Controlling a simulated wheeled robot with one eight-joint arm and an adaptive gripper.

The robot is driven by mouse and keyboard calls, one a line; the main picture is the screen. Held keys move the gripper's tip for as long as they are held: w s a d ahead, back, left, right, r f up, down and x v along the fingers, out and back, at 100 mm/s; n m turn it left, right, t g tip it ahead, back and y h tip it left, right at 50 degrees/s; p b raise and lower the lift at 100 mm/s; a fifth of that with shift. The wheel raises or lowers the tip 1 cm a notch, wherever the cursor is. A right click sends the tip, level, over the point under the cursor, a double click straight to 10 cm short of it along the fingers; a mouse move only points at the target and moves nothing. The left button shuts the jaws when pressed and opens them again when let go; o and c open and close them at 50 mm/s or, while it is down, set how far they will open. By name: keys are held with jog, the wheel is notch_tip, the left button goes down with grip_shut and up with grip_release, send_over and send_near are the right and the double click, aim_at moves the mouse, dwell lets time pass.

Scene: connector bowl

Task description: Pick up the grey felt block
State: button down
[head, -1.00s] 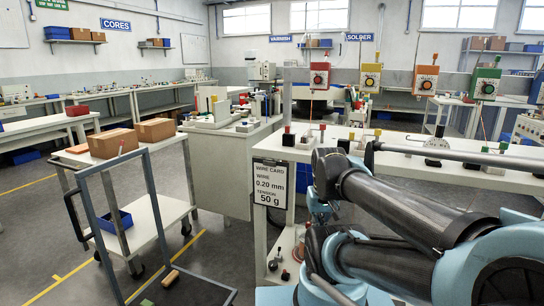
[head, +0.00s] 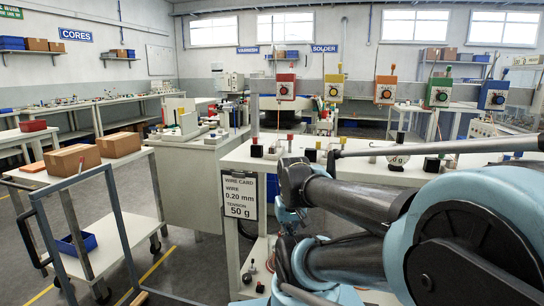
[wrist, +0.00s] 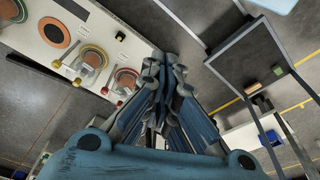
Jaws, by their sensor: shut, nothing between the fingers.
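I cannot make out the grey felt block for certain in either view. Several small pieces, too small to tell apart, stand on the white bench (head: 232,158) in the head view. My gripper (wrist: 163,98) is in the middle of the wrist view, its fingers together with nothing visible between them. In that view it is apart from the white surface with round coloured parts at the upper left. My arm covers much of the bench's right side in the head view.
A trolley (head: 118,228) with two cardboard boxes (head: 72,160) and a blue bin (head: 76,243) stands at the left. Coloured dial units (head: 286,88) hang above the bench. A wire card sign (head: 239,196) hangs at its front. Grey floor lies between trolley and bench.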

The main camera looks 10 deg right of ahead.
jog(key=c, duration=2.1)
grip_release()
jog(key=shift+c, duration=0.2)
jog(key=o, duration=0.5)
notch_tip(320, 180, up, 3)
jog(key=shift+f, duration=0.2)
notch_tip(320, 180, up, 35)
jog(key=m+g, duration=0.2)
jog(key=m, duration=0.3)
send_over(272, 152)
jog(key=w+d, duration=0.2)
jog(key=w, duration=0.2)
jog(key=f, duration=1.7)
jog(key=shift+s+a+f, duration=0.25)
jog(key=shift+a+f, duration=0.1)
